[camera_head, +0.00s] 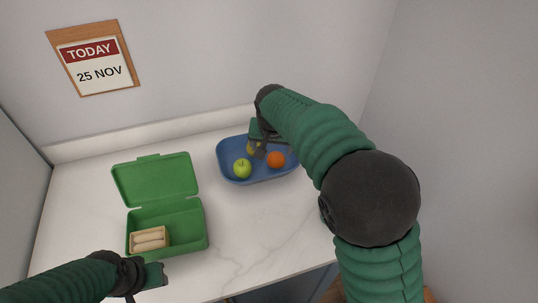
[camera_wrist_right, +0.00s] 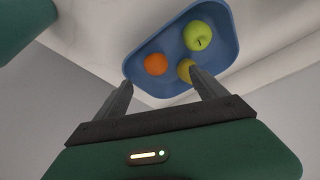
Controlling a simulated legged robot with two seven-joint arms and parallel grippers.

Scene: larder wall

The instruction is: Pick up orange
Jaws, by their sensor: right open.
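The orange (camera_head: 276,159) lies in the right part of a blue tray (camera_head: 236,178) on the counter. In the right wrist view the orange (camera_wrist_right: 156,64) is beyond the fingertips, near the tray's left end. My right gripper (camera_head: 259,152) is above the tray, just left of the orange in the head view. In the right wrist view its fingers (camera_wrist_right: 160,80) are spread apart with nothing between them at the tips. My left gripper (camera_head: 150,281) is low at the left, in front of the lunch box; its jaws are not clear.
A green apple (camera_head: 242,169) and a yellow fruit (camera_wrist_right: 186,71), partly hidden by a finger, share the tray. An open green lunch box (camera_head: 194,240) holding a beige item (camera_head: 150,239) stands left. The wall is close behind the tray. The counter between box and tray is clear.

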